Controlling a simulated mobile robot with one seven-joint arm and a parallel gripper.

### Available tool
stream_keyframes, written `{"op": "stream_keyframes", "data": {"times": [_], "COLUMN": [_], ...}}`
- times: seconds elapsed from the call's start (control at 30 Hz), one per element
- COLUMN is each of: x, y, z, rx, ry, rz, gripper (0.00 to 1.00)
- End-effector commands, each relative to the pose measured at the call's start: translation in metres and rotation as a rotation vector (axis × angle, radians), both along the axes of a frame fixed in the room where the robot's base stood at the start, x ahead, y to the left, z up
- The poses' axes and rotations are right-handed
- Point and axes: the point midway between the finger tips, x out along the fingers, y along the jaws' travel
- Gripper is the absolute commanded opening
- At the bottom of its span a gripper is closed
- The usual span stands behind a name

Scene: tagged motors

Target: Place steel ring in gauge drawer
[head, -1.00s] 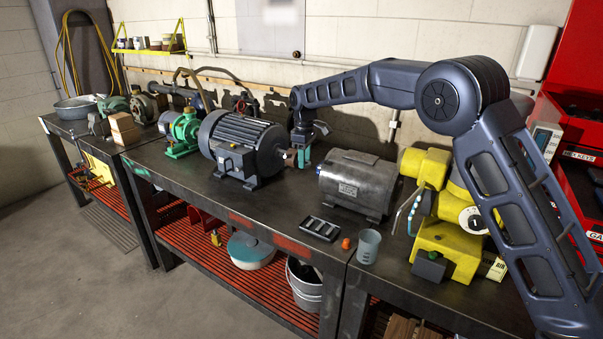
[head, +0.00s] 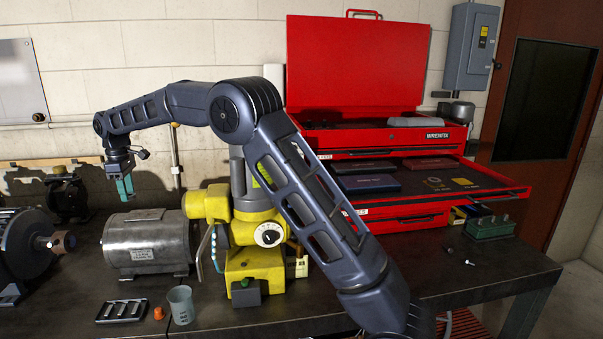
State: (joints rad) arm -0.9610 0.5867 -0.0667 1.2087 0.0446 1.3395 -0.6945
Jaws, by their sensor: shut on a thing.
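My gripper (head: 125,188) hangs fingers-down in the air above and behind the grey motor, at the left of the head view. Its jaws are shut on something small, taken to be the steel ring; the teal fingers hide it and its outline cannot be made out. The open gauge drawer (head: 499,190) juts from the red tool chest on the right, well apart from my gripper. In it lie dark flat cases (head: 368,184) and a reddish case (head: 430,163). A pale ring-shaped item or mark (head: 433,181) shows on its dark bottom.
My arm spans above the yellow machine (head: 262,262) between gripper and drawer. The grey motor (head: 150,243), a cup (head: 181,304), an orange cap (head: 158,313) and a slotted tray (head: 122,310) stand on the bench. A green block (head: 489,227) sits right of the chest.

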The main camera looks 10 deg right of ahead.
Motion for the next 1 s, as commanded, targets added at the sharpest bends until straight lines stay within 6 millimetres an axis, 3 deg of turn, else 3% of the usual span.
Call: {"op": "stream_keyframes", "data": {"times": [0.03, 0.2, 0.5, 0.7, 1.0], "x": [0.016, 0.058, 0.117, 0.145, 0.168], "y": [-0.018, -0.075, -0.184, -0.262, -0.384], "z": [0.010, 0.036, 0.081, 0.111, 0.154], "rx": [0.002, 0.002, 0.001, 0.002, 0.002], "ry": [-0.002, -0.002, -0.002, -0.002, -0.004], "rz": [-0.027, -0.105, -0.247, -0.343, -0.493], "gripper": [0.14, 0.14, 0.14, 0.14, 0.14]}}
